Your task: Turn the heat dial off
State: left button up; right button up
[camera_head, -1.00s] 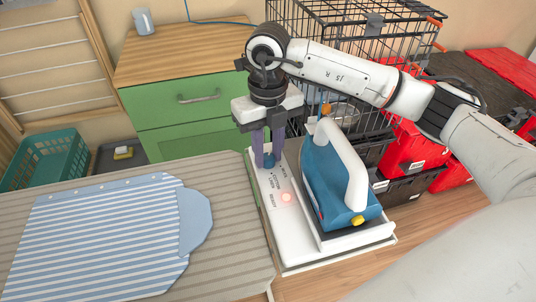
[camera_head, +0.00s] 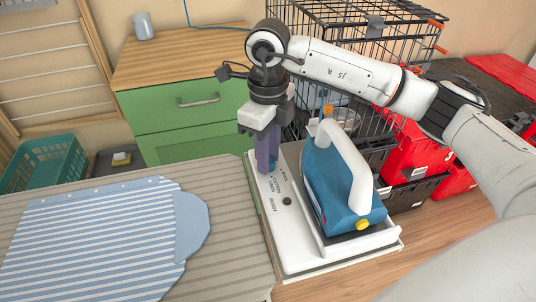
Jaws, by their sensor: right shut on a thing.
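The heat dial sits at the far end of the white control strip on the iron's base (camera_head: 282,232). My right gripper (camera_head: 267,168) points down over it with its purple fingers shut on it, and they hide the dial almost fully. Printed dial labels show just in front of the fingers. The indicator lamp (camera_head: 287,201) on the strip is dark. The blue iron (camera_head: 337,190) with a white handle rests on the base, to the right of the gripper. My left gripper is not in view.
A striped ironing board (camera_head: 225,245) with a blue striped shirt (camera_head: 95,240) lies at left. A green cabinet (camera_head: 170,135) stands behind. A black wire crate (camera_head: 345,50) and red totes (camera_head: 410,155) stand behind and right of the iron, close to my right arm.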

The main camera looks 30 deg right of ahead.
dwell(0.3)
jog(key=o, duration=1.1)
jog(key=shift+c, duration=0.2)
jog(key=shift+r, duration=0.1)
notch_tip(320, 180, up, 10)
jog(key=shift+r, duration=0.1)
